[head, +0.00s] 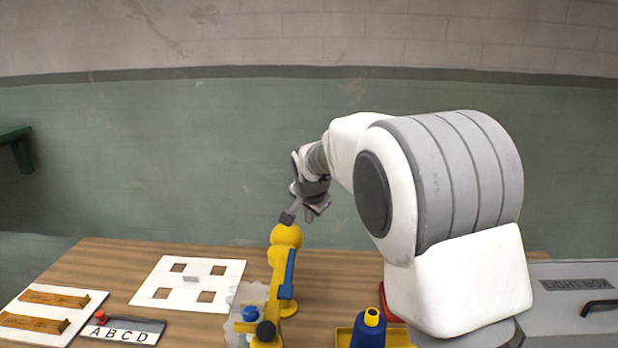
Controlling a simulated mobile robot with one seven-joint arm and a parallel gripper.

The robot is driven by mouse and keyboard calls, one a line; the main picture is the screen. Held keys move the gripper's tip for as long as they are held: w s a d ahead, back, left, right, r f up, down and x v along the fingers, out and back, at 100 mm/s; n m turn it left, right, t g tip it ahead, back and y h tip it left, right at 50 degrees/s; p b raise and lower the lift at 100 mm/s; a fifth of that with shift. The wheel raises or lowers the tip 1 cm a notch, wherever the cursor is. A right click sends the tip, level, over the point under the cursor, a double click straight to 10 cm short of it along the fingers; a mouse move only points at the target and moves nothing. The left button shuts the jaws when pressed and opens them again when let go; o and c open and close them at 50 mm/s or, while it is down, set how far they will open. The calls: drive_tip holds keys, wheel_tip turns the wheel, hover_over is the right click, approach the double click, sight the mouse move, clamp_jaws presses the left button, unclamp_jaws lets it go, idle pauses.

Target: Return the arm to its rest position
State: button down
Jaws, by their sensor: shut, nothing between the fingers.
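My arm reaches from the right over the wooden table (345,275), held up and bent. My gripper (294,208) is at its far end, above the table, with its fingers pointing down and left. It is shut and holds nothing. Its fingertips appear close to the dark top of a yellow device (284,240); I cannot tell whether they touch. The device stands upright, with a blue lever (288,270) on its side and a blue knob (249,313) at its base. My arm hides part of the right side of the table.
A white board with square holes (145,290) lies left of the device. Farther left are a lettered panel (125,334) and a white board with wooden bars (95,303). A blue-and-yellow bottle (368,330) stands near my arm. A grey light box (570,310) is at right.

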drive_tip(key=s+d+r+n, duration=0.2)
drive_tip(key=s+d+r, duration=0.15)
drive_tip(key=s, duration=0.55)
drive_tip(key=s+d+r+n+g, duration=0.1)
drive_tip(key=s+d+r, duration=0.1)
drive_tip(key=s+d, duration=0.5)
drive_tip(key=s+d+r+n, duration=0.2)
drive_tip(key=s+d+r, duration=0.1)
drive_tip(key=s, duration=0.8)
drive_tip(key=s+d+f+n, duration=0.2)
drive_tip(key=s+f, duration=0.2)
drive_tip(key=s, duration=0.7)
drive_tip(key=shift+s+n, duration=0.3)
drive_tip(key=shift+s, duration=0.05)
